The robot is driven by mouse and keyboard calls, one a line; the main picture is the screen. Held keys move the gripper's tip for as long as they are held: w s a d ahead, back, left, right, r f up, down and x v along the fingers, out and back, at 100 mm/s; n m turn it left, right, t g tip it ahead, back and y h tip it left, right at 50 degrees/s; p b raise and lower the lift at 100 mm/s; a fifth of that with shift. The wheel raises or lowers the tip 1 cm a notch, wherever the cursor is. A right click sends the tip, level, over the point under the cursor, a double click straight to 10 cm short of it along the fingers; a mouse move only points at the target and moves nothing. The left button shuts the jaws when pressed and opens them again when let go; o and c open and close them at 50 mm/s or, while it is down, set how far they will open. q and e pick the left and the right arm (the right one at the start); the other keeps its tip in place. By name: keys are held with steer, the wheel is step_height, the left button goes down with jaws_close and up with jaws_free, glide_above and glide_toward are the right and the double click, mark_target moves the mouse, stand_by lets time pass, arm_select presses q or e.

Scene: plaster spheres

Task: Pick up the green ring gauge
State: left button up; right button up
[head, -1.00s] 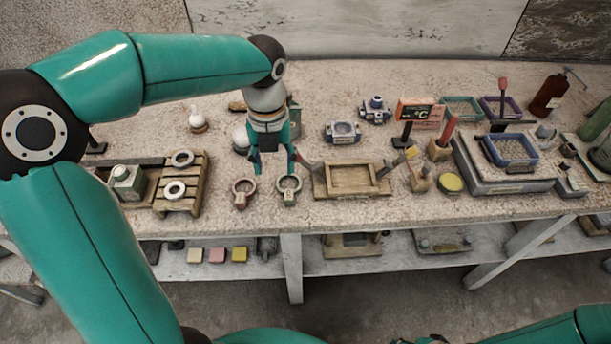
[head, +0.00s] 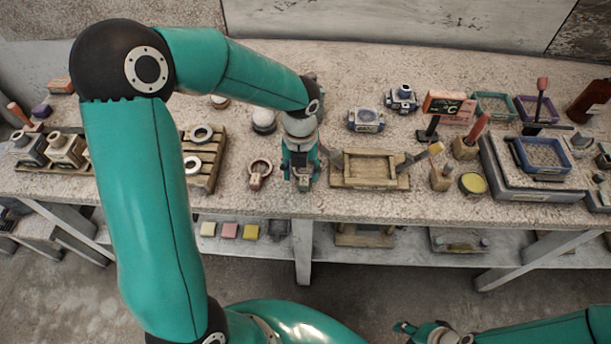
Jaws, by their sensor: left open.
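The green ring gauge (head: 304,187) lies on the bench near its front edge, mostly hidden beneath my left gripper; only its lower tag end shows. My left gripper (head: 302,173) points down over it, open, with its fingers around or just above the gauge; I cannot tell whether they touch it. A reddish ring gauge (head: 260,172) lies just to the left, apart from the gripper. My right gripper (head: 405,328) is low at the bottom of the view, away from the bench, and too small and cut off to tell its jaw state.
A wooden frame tray (head: 369,182) stands close to the right of my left gripper. A slatted wooden pallet (head: 212,168) with two pale rings is to the left. A white ball (head: 263,119) sits behind. A grey case (head: 530,187) with a blue tray is farther right.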

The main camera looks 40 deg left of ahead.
mark_target(304, 182)
arm_select(q)
steer(key=f, duration=0.5)
steer(key=shift+w+d+p, duration=0.2)
steer(key=shift+w+p, duration=0.1)
jaws_close()
